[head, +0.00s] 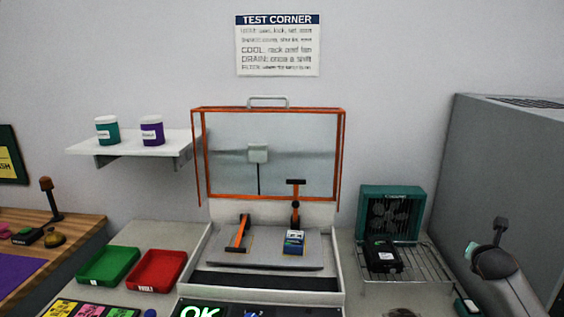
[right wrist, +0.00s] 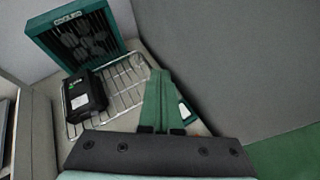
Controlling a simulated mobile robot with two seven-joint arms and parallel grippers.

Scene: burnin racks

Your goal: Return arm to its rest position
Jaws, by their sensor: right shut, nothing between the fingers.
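My right gripper (right wrist: 159,78) is shut and empty, its green fingers together in the right wrist view. The end of my right arm (head: 502,268) shows at the lower right of the head view, in front of the grey cabinet and right of the wire rack. The gripper hangs apart from the black module (right wrist: 85,94), which lies on the wire rack (right wrist: 126,82) to its left. My left gripper is in neither view.
A teal fan (head: 391,212) stands behind the rack. A large grey cabinet (head: 500,160) closes off the right side. The orange-framed clear lid (head: 272,108) stands raised over the test station. Green (head: 108,278) and red (head: 157,284) trays sit left of it.

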